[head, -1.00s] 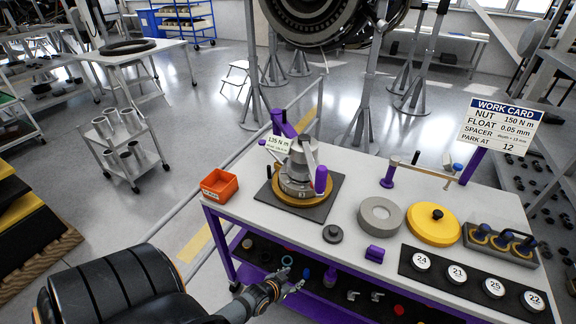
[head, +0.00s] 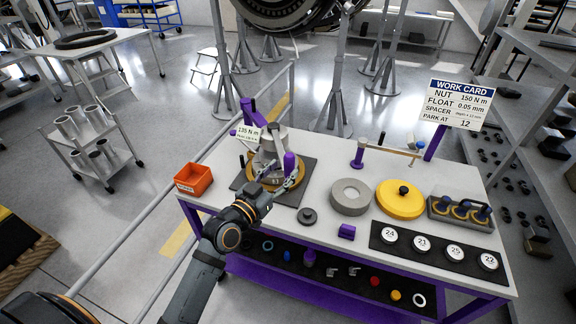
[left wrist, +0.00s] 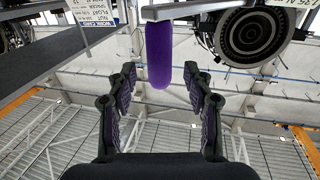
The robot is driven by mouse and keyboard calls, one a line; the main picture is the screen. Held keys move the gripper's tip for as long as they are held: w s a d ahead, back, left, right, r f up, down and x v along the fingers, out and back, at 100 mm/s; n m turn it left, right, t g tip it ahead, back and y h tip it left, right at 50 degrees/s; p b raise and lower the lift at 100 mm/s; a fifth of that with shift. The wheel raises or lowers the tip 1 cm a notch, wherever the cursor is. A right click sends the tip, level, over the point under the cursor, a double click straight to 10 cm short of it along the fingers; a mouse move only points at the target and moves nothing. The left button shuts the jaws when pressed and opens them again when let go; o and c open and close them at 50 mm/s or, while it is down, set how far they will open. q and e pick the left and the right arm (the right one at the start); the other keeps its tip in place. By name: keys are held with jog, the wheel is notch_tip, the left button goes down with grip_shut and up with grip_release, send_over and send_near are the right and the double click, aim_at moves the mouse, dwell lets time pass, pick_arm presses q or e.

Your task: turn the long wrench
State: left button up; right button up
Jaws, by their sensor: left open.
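The long wrench shows as a grey bar with an upright purple handle (head: 290,163) at the unit on the bench; much of its bar is hard to make out. In the left wrist view its purple handle (left wrist: 160,55) hangs from the grey bar (left wrist: 190,9), ahead of and between the fingers. My left gripper (head: 279,181) is open, just in front of and below the handle; I see no contact. A tag reading 135 N m (head: 249,134) stands at the unit. The gold-rimmed unit sits on a dark mat (head: 292,198). My right gripper is not in view.
On the bench are an orange bin (head: 193,179), a grey ring (head: 350,197), a yellow disc (head: 400,199), and a dark strip with numbered white discs (head: 455,253). A work card (head: 457,104) reads 150 N m and park at 12. A purple post (head: 359,153) carries a horizontal bar.

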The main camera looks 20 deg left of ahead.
aim_at(287, 167)
pick_arm(q)
jog(key=x, duration=0.3)
jog(key=shift+w+d+r, duration=0.1)
jog(key=shift+d+r, duration=0.05)
jog(key=shift+w+p, duration=0.35)
jog(key=shift+w, duration=0.15)
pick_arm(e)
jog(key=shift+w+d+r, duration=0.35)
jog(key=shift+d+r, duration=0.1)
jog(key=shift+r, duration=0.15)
pick_arm(q)
jog(key=shift+c, duration=0.2)
jog(key=c, duration=1)
grip_shut()
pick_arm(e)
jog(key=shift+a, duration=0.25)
